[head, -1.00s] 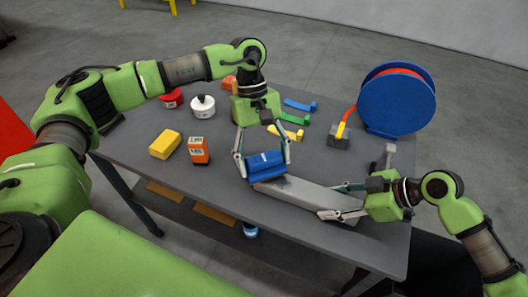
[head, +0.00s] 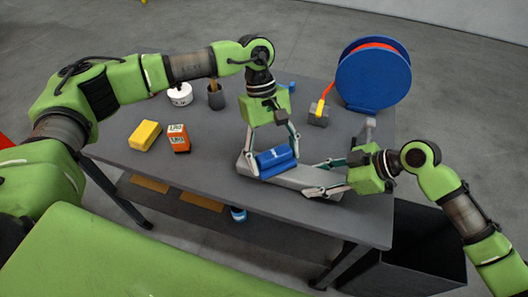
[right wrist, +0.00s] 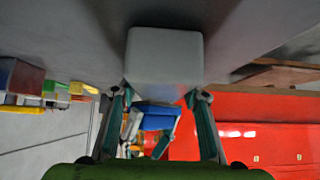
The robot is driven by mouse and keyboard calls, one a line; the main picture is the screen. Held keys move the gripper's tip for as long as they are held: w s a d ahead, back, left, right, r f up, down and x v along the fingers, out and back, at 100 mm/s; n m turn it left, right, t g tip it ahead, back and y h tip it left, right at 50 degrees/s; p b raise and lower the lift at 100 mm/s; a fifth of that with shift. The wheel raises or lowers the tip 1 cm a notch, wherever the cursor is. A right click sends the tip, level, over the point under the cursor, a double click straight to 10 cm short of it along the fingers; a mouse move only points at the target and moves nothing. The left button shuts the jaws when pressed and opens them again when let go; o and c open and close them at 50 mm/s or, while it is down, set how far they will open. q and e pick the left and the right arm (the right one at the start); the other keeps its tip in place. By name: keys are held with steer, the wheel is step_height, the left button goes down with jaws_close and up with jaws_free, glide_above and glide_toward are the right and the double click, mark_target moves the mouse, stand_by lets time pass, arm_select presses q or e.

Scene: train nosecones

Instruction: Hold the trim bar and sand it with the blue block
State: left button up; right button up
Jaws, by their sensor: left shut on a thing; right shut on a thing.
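The grey trim bar (head: 312,182) lies along the near right part of the table. My right gripper (head: 328,178) is shut on its right end. The bar's end face (right wrist: 165,58) fills the upper middle of the right wrist view. The blue block (head: 277,161) sits on top of the bar, nearer its left end, with a bare stretch of bar to its left. My left gripper (head: 273,152) is shut on the block from above. The block (right wrist: 156,121) also shows between my fingers in the right wrist view. Its underside is hidden.
A yellow block (head: 145,135) and an orange box (head: 178,138) stand to the left. A white pot (head: 180,94) and a dark cup (head: 216,97) stand behind. A blue reel (head: 373,75) is at back right. A black bin (head: 425,250) stands beside the table.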

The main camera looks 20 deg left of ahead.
arm_select(q)
steer(key=shift+d, duration=0.7)
steer(key=shift+a, duration=4.3)
step_height(320, 180, up, 2)
steer(key=shift+a+r, duration=0.1)
step_height(320, 180, up, 6)
arm_select(e)
steer(key=o, duration=1)
